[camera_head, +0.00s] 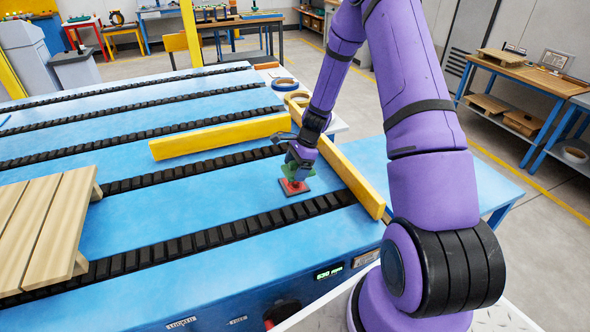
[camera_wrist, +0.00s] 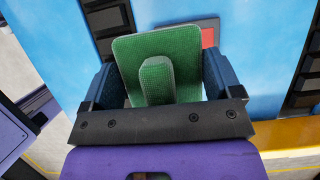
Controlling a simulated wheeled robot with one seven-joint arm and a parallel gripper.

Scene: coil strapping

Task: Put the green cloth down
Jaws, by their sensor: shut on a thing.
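The green cloth (camera_wrist: 182,46) is a square textured pad with a raised ridge in the wrist view. My gripper (camera_wrist: 158,82) is shut on it, with a dark finger at each side. In the head view my gripper (camera_head: 300,158) points down over the blue conveyor table, and a little green of the cloth (camera_head: 284,170) shows under the fingers. I cannot tell whether cloth and red pad touch.
The blue table (camera_head: 150,215) carries several black roller strips. A yellow rail (camera_head: 220,137) lies behind my gripper, and another (camera_head: 345,178) runs close on its right. A wooden slatted pallet (camera_head: 45,225) lies at left. The blue surface between pallet and gripper is clear.

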